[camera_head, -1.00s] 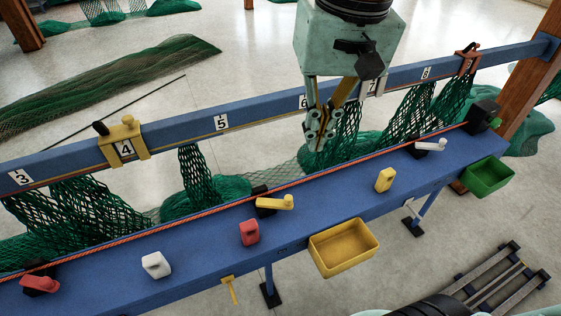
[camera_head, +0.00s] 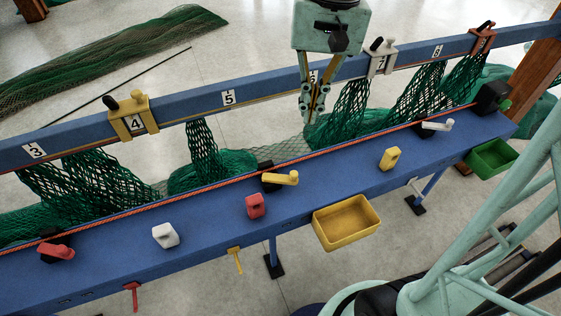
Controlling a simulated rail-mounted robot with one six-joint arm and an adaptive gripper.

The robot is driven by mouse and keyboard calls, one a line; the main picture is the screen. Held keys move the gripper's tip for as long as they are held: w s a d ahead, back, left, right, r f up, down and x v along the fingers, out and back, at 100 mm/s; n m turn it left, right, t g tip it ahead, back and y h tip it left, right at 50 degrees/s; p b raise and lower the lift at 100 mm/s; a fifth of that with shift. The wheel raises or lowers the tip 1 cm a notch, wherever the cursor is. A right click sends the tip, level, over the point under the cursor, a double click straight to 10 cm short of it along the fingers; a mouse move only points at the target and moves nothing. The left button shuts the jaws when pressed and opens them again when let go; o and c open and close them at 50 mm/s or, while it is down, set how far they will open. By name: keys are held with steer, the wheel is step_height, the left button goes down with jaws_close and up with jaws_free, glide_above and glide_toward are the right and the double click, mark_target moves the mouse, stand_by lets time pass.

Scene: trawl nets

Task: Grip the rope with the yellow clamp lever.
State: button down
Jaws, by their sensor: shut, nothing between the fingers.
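The orange rope (camera_head: 215,187) runs the length of the blue bench along its back edge. The yellow clamp lever (camera_head: 281,179) sits on a black clamp base (camera_head: 266,168) by the rope, near the bench's middle, and points right. I cannot tell whether the clamp touches the rope. My gripper (camera_head: 310,117) hangs pointing down in front of the upper rail near label 6, above and to the right of the yellow lever. It is shut and empty, apart from lever and rope.
A red lever (camera_head: 57,251) and a white lever (camera_head: 437,125) are on other clamps. Red, white and yellow blocks (camera_head: 390,158) stand on the bench. Yellow (camera_head: 346,222) and green (camera_head: 492,158) bins hang in front. The blue rail (camera_head: 265,97) with green nets (camera_head: 203,142) runs behind.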

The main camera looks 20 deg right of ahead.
steer(key=w+d+f+m+g+p, duration=0.1)
steer(key=w+f, duration=0.3)
steer(key=f, duration=0.3)
steer(key=w+d+f+m+g+p, duration=0.1)
steer(key=w+f, duration=0.3)
steer(key=f, duration=0.4)
steer(key=shift+w+m+g+y+p, duration=0.2)
steer(key=shift+m+g+y+p, duration=0.1)
steer(key=shift+m+y+p, duration=0.15)
steer(key=shift+f, duration=0.2)
stand_by(0.4)
glide_toward(280, 176)
steer(key=s+d+f, duration=0.1)
steer(key=d+f, duration=0.3)
steer(key=shift+s+b, duration=0.3)
steer(key=shift+s, duration=0.05)
steer(key=shift+d+f, duration=0.1)
steer(key=shift+f, duration=0.05)
